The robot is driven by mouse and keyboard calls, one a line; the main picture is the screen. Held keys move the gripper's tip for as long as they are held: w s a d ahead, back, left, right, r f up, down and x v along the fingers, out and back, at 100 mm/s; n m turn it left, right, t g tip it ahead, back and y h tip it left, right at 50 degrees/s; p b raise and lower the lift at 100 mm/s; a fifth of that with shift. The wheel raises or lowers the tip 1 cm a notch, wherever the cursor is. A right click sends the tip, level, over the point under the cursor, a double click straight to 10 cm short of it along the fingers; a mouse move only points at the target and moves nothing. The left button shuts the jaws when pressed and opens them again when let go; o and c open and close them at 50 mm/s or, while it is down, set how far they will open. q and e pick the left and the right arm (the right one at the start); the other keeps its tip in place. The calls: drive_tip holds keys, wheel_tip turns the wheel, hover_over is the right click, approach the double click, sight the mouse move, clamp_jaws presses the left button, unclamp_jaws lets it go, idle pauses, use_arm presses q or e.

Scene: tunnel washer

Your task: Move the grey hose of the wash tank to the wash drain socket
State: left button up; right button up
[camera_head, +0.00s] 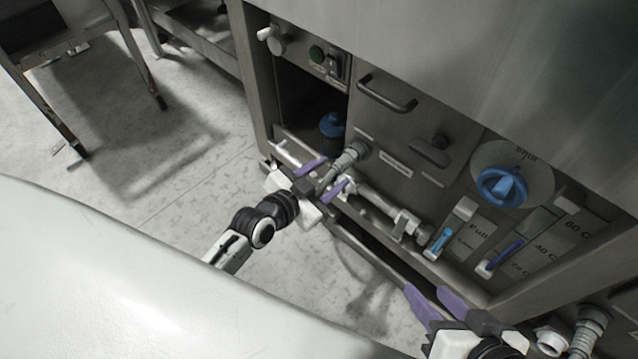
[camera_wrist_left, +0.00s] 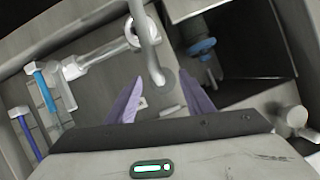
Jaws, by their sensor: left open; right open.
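In the head view a grey ribbed hose fitting (camera_head: 349,157) sits at the machine's front panel, below the dark opening. My left gripper (camera_head: 325,176) is open right in front of it, its purple fingers on either side of the fitting's lower end. In the left wrist view the grey hose (camera_wrist_left: 151,50) comes down between the open fingers of my left gripper (camera_wrist_left: 156,98); contact cannot be told. A white pipe (camera_head: 376,202) with a valve lies beside it. My right gripper (camera_head: 436,302) is open and empty at the lower right. I cannot tell which socket is the wash drain.
A blue-capped part (camera_head: 332,124) stands in the dark opening. A blue knob (camera_head: 502,187), a bar handle (camera_head: 387,93) and level gauges are on the panel. Another ribbed hose fitting (camera_head: 590,328) and a white socket (camera_head: 552,338) are at the lower right.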

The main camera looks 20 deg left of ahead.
use_arm(q)
drive_tip(key=shift+w, duration=0.2)
drive_tip(key=shift+f, duration=0.1)
clamp_jaws()
drive_tip(key=shift+s, duration=0.1)
idle(0.5)
drive_tip(key=shift+s+a+p, duration=0.25)
drive_tip(key=shift+s+p, duration=0.15)
drive_tip(key=shift+s, duration=0.35)
drive_tip(key=shift+s+a+p, duration=0.3)
drive_tip(key=shift+s+p, duration=0.05)
drive_tip(key=shift+s, duration=0.35)
drive_tip(key=shift+s+a+p, duration=0.25)
drive_tip(key=shift+s+p, duration=0.15)
drive_tip(key=shift+s, duration=0.35)
